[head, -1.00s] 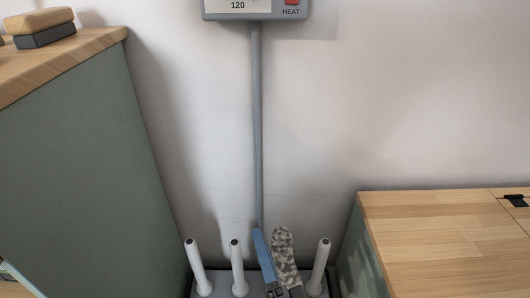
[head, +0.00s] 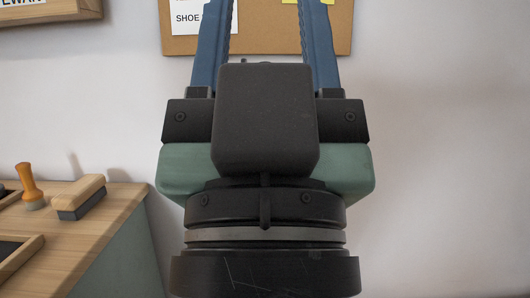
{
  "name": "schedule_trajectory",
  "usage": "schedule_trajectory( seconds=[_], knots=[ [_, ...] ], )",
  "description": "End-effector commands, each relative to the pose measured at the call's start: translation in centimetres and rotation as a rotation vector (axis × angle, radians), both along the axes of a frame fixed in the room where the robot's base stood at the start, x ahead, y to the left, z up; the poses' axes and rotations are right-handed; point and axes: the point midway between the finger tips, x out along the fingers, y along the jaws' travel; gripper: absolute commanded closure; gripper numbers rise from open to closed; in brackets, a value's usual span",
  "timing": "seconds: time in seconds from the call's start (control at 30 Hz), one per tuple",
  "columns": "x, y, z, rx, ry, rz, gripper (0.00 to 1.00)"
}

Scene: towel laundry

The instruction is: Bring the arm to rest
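My gripper (head: 265,20) is large in the middle of the head view and points up. Its two blue fingers stand wide apart with nothing visible between them; their tips are cut off by the top edge. The dark wrist and green gripper body fill the lower middle and hide what is behind them.
A cork board (head: 272,33) with a paper reading "SHOE" and yellow notes is on the wall behind. At left, a wooden counter (head: 100,222) carries a brush (head: 82,197), an orange-handled tool (head: 29,185) and dark trays. The right side shows only bare wall.

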Motion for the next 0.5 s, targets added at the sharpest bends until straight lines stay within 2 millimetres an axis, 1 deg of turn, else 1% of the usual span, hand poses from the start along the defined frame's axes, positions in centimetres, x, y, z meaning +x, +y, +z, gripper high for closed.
schedule_trajectory(
  seconds=[0.03,0.5],
  knots=[
    [0.0,0.0,3.3,0.000,0.001,0.000,0.48],
    [0.1,0.1,17.9,-0.001,0.004,0.002,0.48]
  ],
)
